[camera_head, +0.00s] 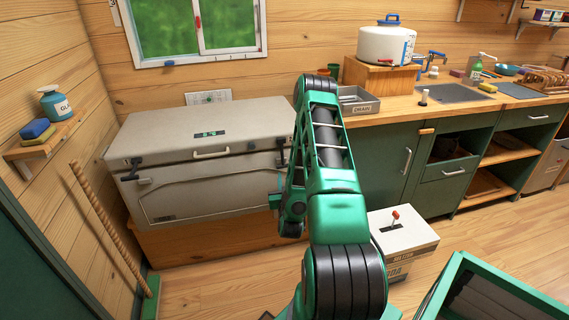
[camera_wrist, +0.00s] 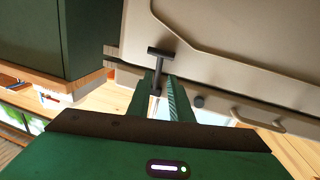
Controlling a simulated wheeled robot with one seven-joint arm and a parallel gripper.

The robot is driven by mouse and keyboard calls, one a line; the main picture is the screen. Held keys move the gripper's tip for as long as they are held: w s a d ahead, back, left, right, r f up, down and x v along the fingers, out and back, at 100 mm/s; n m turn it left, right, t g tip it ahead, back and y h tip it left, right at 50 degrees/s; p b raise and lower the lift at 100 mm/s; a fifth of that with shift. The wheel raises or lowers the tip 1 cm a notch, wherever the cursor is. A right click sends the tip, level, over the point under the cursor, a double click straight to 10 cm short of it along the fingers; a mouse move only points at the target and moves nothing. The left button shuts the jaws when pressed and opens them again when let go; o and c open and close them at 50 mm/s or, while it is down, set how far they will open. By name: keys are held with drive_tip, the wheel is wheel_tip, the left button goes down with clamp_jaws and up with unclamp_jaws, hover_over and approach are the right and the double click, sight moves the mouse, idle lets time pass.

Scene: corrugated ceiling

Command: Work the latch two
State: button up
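A large beige cooler chest (camera_head: 215,185) stands on a wooden base with its lid down. A dark latch (camera_head: 135,170) is on the front at the left and another dark latch (camera_head: 282,155) is at the right, partly behind my arm. In the wrist view the right-hand latch shows as a black T-shaped piece (camera_wrist: 159,53) against the beige chest. My gripper (camera_wrist: 160,80) has its two green fingers apart, one on each side of the T's stem. I cannot tell whether they touch it. In the head view my gripper (camera_head: 277,200) is low in front of the chest's right end.
A light handle (camera_head: 212,153) is on the lid's front. A white box with a red-tipped lever (camera_head: 395,214) stands on the floor to the right. Green kitchen cabinets (camera_head: 385,160) adjoin the chest. A coiled pole (camera_head: 108,225) leans at the left wall. A green bin (camera_head: 485,290) is at front right.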

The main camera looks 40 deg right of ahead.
sight(283, 161)
drive_tip(key=x, duration=1)
drive_tip(key=shift+w+d, duration=0.25)
clamp_jaws()
